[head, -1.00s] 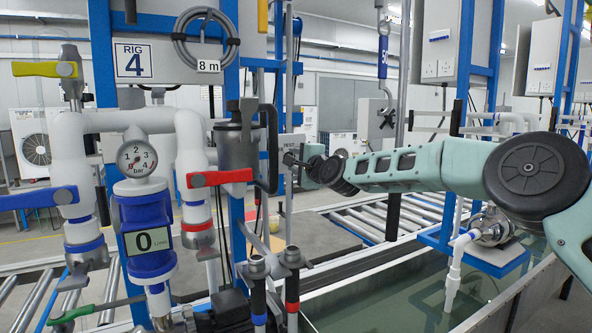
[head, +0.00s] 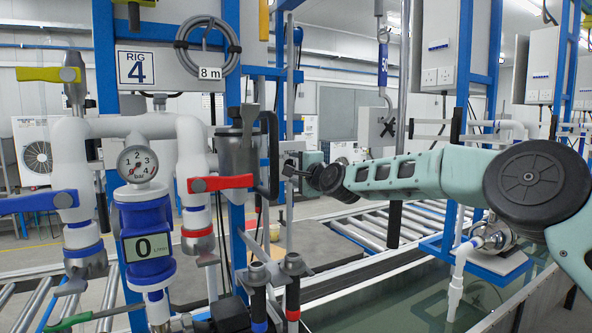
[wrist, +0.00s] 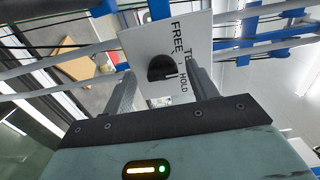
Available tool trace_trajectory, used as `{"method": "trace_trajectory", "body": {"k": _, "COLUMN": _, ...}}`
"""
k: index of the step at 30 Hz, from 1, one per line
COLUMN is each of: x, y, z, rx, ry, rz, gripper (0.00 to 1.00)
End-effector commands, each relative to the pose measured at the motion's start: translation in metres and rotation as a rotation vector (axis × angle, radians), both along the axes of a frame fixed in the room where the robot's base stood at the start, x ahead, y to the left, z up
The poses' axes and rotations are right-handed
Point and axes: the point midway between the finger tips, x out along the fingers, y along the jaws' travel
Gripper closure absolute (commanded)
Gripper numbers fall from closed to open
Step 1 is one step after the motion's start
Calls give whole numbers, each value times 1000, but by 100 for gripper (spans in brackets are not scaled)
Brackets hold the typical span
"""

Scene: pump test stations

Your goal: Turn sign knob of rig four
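The sign knob (wrist: 162,67) is a dark round knob with a pale pointer line, on a white sign plate (wrist: 140,40) lettered FREE and HOLD in the wrist view. The line points toward the mark between the two words. My gripper (wrist: 161,78) is open, with one finger on each side of the knob. A gap shows beside each finger; whether the tips reach the knob's depth I cannot tell. In the head view my gripper (head: 288,168) is small, just right of the grey metal canister, and the knob is not distinguishable there. The RIG 4 label (head: 136,67) is at upper left.
The grey canister with its black handle (head: 240,145) stands close left of my gripper. A red valve lever (head: 220,183), a pressure gauge (head: 137,163) and white pipes are further left. A water tank (head: 400,295) lies below my arm.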

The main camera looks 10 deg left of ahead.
Motion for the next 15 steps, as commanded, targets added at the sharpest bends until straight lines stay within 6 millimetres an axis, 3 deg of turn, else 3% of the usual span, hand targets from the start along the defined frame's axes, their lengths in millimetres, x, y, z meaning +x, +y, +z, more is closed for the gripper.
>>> {"method": "trace_trajectory", "body": {"k": 8, "x": -7, "y": -7, "z": 1, "rx": 1, "ry": -3, "rz": -2, "gripper": 42}}
{"method": "trace_trajectory", "body": {"k": 15, "x": -37, "y": -28, "z": -1, "rx": 1, "ry": -3, "rz": -2, "gripper": 42}}
